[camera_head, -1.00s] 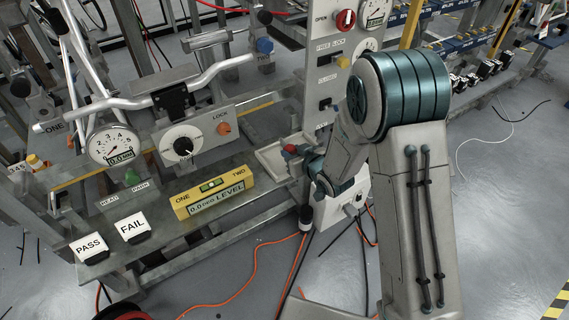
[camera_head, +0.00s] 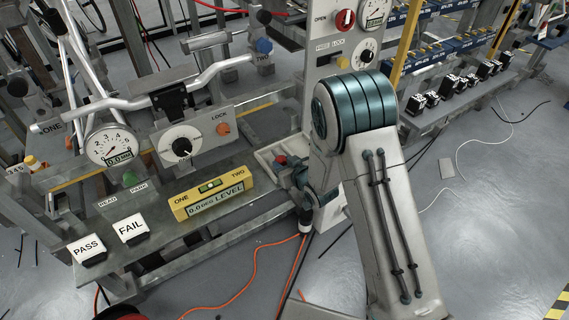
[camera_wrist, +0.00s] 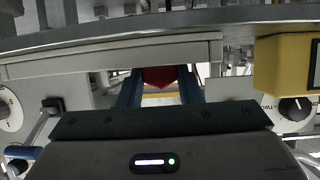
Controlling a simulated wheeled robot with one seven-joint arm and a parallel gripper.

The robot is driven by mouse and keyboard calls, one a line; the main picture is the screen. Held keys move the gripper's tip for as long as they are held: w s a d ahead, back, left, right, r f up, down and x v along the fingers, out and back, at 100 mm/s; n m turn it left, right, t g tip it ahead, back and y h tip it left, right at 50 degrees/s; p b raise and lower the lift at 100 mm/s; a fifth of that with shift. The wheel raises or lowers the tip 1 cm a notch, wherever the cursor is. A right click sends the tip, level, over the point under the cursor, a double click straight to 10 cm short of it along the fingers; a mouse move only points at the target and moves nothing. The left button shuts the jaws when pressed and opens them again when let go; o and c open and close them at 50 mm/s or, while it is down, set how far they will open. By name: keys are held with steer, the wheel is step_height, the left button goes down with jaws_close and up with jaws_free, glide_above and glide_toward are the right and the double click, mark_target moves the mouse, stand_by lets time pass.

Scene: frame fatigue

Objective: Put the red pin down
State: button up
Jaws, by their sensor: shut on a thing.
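My gripper (camera_head: 290,166) is at the shelf's right end, beside and partly in front of a pale shallow tray (camera_head: 263,157). The red pin (camera_head: 281,160) shows as a small red top at the fingertips. In the wrist view the red pin (camera_wrist: 160,77) sits between the two blue fingers of my gripper (camera_wrist: 160,88), which are shut on it. The pin's lower part is hidden. I cannot tell whether the pin touches the tray.
A yellow level (camera_head: 212,196) lies on the shelf left of the tray. PASS (camera_head: 87,247) and FAIL (camera_head: 131,228) blocks stand at the shelf's front left. Orange cable (camera_head: 256,262) lies on the floor.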

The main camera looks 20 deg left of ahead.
steer(key=o, duration=1.1)
steer(key=shift+c, duration=0.2)
steer(key=shift+r+p, duration=0.2)
steer(key=shift+p, duration=0.2)
steer(key=v, duration=1.2)
